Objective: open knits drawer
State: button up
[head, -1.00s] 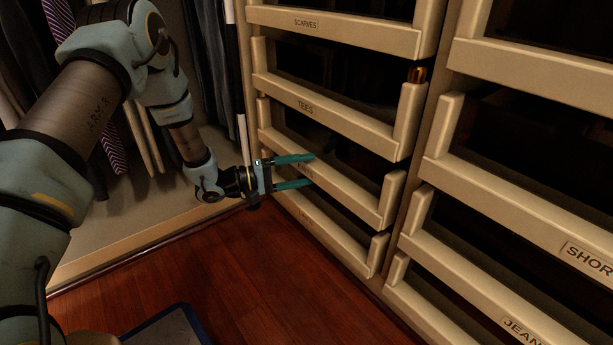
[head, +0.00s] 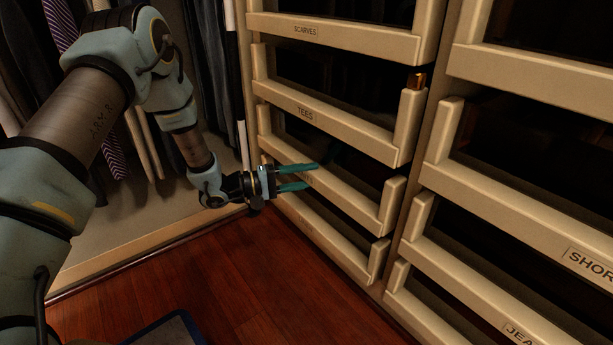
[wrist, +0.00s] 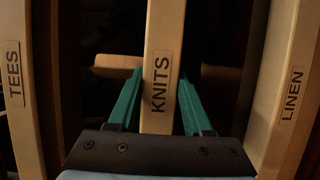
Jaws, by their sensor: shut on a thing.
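The knits drawer (head: 352,202) is a cream front in the middle stack, below the tees drawer (head: 340,130). Its label is mostly covered by a finger in the head view but reads clearly as KNITS in the wrist view (wrist: 160,85). My gripper (head: 314,178) is shut on the knits drawer front, one teal finger above the board and one below. In the wrist view the fingers (wrist: 160,92) lie on either side of the board, at the label. The knits front looks about level with its neighbours, though I cannot tell exactly.
The linen drawer (wrist: 290,95) lies just below the knits drawer, and the scarves drawer (head: 340,33) is at the top. Another drawer stack (head: 520,215) stands at the right. Clothes (head: 105,125) hang at the left. The wooden floor (head: 265,285) is clear before the drawers.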

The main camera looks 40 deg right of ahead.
grip_shut()
jog(key=shift+a+f, duration=0.1)
jog(key=shift+a, duration=0.05)
dwell(0.6)
